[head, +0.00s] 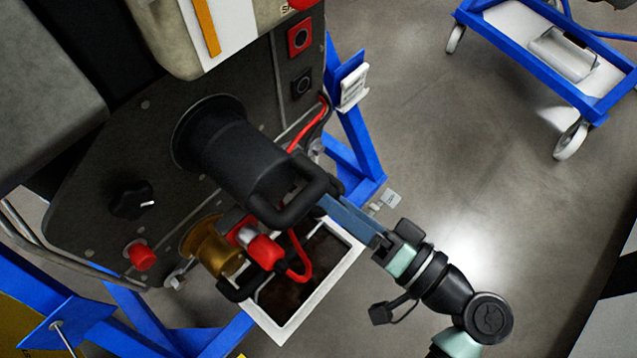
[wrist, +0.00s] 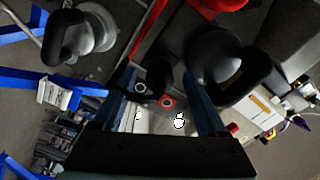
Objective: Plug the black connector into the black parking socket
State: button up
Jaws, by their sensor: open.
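The black connector (head: 235,160) is a thick black cylinder with a loop handle (head: 290,200). It sticks out of the dark panel in the head view. My gripper (head: 328,202) is open, its blue fingers reaching to the handle from the lower right. In the wrist view my fingers (wrist: 158,85) are apart, and a black cylinder with a handle (wrist: 225,75) lies to their right. I cannot tell whether the handle is between the fingers. A small square black socket (head: 302,85) with a round centre, likely the parking socket, is at the panel's upper right.
A red square socket (head: 299,38) sits above the black one. A gold fitting (head: 208,245) and a red plug (head: 265,250) with a red cable are below the connector. A white-rimmed bin (head: 345,270) stands beneath. Blue frame legs flank the panel; open floor lies right.

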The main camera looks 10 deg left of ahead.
jog(key=shift+w+a, duration=0.3)
jog(key=shift+a, duration=0.25)
jog(key=shift+c, duration=0.3)
grip_shut()
dwell(0.4)
dwell(1.1)
